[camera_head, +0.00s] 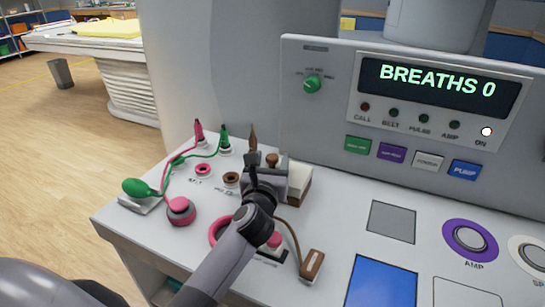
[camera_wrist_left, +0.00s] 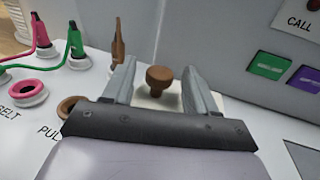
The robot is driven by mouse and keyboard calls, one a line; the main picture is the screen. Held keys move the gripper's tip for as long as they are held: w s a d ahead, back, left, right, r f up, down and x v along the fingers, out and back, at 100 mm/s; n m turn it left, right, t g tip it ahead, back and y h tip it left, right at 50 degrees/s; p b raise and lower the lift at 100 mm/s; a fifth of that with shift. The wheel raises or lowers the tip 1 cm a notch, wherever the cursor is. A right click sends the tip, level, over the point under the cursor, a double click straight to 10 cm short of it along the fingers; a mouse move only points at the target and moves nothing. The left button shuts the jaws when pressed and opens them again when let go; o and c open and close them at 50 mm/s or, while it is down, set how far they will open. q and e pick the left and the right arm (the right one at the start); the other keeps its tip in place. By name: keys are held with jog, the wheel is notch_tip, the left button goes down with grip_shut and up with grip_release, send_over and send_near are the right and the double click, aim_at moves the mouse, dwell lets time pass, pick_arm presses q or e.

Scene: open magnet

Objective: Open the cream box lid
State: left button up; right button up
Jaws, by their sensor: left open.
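The cream box (camera_head: 299,183) stands on the white console, partly hidden behind my left gripper (camera_head: 265,170). A brown knob (camera_head: 272,159) sits on top of its lid. In the left wrist view the knob (camera_wrist_left: 158,80) shows between the two open fingers of my left gripper (camera_wrist_left: 158,85), with a gap on each side. The pale lid (camera_wrist_left: 168,97) shows a little around the knob. The lid looks closed, though much of it is hidden. My right gripper is not in view.
Pink and green plugs with cables (camera_head: 198,134) stand left of the box, and a brown plug (camera_head: 253,138) stands behind the gripper. A brown-and-white block (camera_head: 312,265) lies in front. An upright panel (camera_head: 320,135) rises behind the box.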

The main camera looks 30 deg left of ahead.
pick_arm(q)
jog(key=shift+x, duration=0.9)
grip_shut()
jog(key=shift+d+r, duration=0.1)
